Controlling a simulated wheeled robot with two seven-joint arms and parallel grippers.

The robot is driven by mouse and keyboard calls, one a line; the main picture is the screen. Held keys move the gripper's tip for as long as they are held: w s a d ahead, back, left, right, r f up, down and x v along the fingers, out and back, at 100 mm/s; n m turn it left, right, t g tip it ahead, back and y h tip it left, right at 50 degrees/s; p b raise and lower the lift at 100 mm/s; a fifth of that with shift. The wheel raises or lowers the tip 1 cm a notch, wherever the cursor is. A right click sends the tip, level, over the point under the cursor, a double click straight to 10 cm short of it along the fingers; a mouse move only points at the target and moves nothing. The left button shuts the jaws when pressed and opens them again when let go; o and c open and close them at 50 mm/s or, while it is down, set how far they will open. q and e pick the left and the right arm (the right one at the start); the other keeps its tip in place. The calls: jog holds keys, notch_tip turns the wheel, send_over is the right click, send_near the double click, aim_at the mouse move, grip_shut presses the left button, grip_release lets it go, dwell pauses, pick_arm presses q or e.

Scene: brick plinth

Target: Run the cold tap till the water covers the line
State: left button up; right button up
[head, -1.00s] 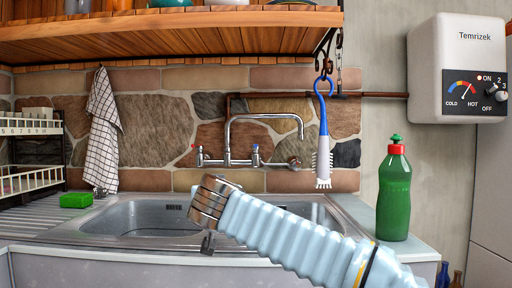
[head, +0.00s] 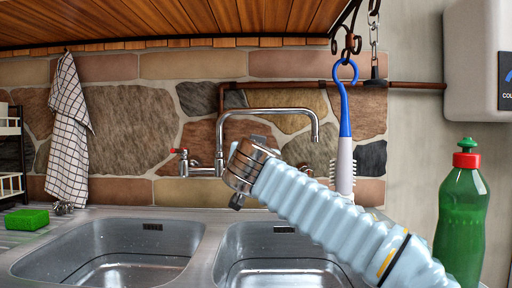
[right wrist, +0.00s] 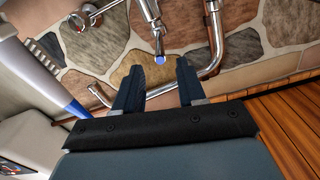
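The chrome tap (head: 268,112) is on the stone wall, its curved spout over the sink. Its red-marked handle (head: 180,151) shows at left. The cold tap handle is hidden behind my right arm in the head view. In the right wrist view, its blue cap (right wrist: 159,59) appears between and just beyond my right gripper's (right wrist: 156,72) open, empty fingertips. Contact cannot be told. The spout also shows there (right wrist: 216,45). The sink (head: 208,240) has two basins. No stream shows from the spout, and I cannot make out a water line. My left gripper is out of view.
A dish brush (head: 345,130) hangs on a hook, right of the spout and close behind my right arm. A green bottle (head: 462,220) stands at right. A green sponge (head: 27,219) and checked towel (head: 70,130) are at left. A wooden shelf (head: 180,22) overhangs the tap.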

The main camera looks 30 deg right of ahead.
jog(key=p+x, duration=0.3)
jog(key=x, duration=0.5)
jog(key=shift+r, duration=0.1)
jog(key=shift+w+d, duration=0.3)
jog(key=shift+w, duration=0.05)
jog(key=shift+c, duration=0.3)
grip_shut()
